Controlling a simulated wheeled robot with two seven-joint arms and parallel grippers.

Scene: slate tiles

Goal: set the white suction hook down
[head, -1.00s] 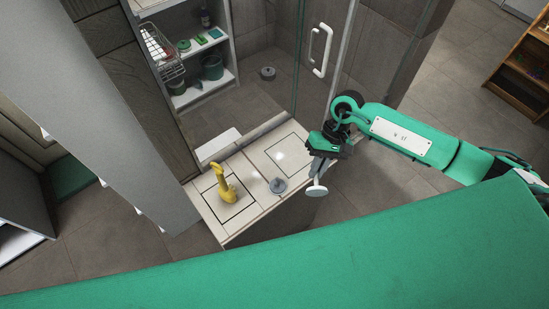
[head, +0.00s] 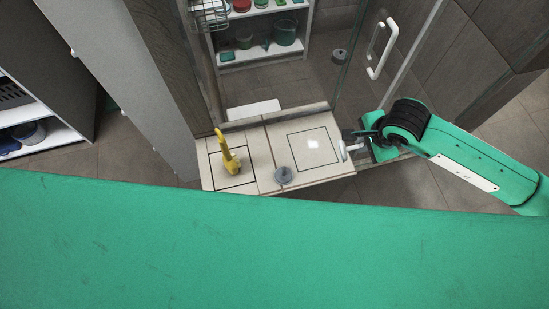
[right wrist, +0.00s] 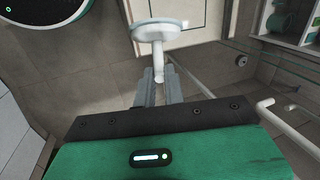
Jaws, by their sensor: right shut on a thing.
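My right gripper (head: 356,141) is at the right edge of the pale bench top (head: 264,150) in the head view. It is shut on the white suction hook (head: 343,150), which points toward the bench. In the right wrist view the hook's round white disc (right wrist: 158,30) faces away from the gripper fingers (right wrist: 159,88), which grip its stem. The disc shows in front of the bench's edge; whether it touches the top I cannot tell. A square outline marks the bench's right part. My left gripper is not in view.
A yellow object (head: 230,158) stands on the bench's left part, and a grey round knob-like thing (head: 284,175) sits near its front edge. A glass door with a white handle (head: 382,48) rises behind on the right. Shelves (head: 262,46) stand at the back.

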